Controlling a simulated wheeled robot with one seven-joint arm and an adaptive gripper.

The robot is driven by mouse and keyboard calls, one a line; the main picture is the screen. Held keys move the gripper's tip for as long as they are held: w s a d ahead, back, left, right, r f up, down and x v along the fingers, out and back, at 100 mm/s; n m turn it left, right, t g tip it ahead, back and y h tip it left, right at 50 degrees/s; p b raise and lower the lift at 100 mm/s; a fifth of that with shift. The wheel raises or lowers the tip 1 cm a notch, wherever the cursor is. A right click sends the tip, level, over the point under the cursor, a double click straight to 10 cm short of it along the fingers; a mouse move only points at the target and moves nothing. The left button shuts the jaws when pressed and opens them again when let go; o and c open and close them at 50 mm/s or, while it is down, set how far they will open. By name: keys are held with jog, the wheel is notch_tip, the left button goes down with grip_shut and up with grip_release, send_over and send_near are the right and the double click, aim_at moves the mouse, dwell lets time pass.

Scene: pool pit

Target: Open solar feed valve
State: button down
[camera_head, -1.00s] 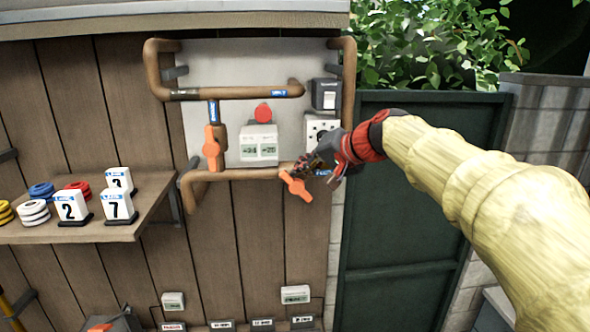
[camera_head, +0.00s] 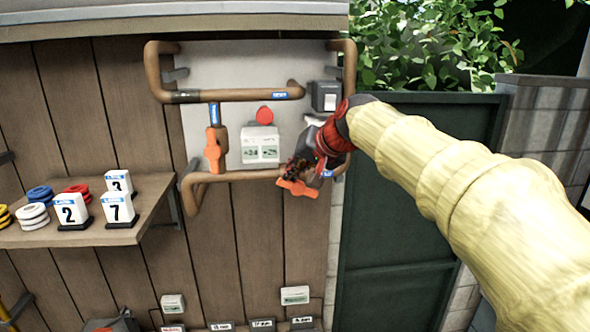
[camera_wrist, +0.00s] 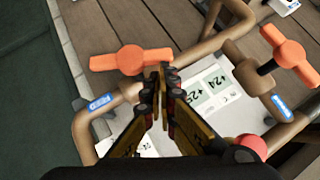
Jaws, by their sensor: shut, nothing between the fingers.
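An orange valve handle (camera_head: 297,188) sits on the lower copper pipe, just below my gripper (camera_head: 296,170); it lies nearly level, tilted slightly down to the right. It also shows in the wrist view (camera_wrist: 130,59), where my shut, empty fingertips (camera_wrist: 164,76) overlap its right half; I cannot tell whether they touch it. A second orange handle (camera_head: 212,149) stands upright on the short vertical pipe to the left, also in the wrist view (camera_wrist: 290,55).
A switch box (camera_head: 326,96) is above my gripper. A wooden shelf (camera_head: 150,205) with number cards and coloured rings is at left. A green gate (camera_head: 400,250) is at right.

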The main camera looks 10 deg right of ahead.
jog(key=shift+a+f, duration=0.3)
jog(key=shift+a, duration=0.4)
dwell(2.5)
jog(key=shift+r, duration=0.1)
dwell(0.4)
jog(key=s+d+r, duration=0.1)
jog(key=s+r, duration=0.6)
jog(key=r, duration=0.3)
jog(key=shift+d+r, duration=0.35)
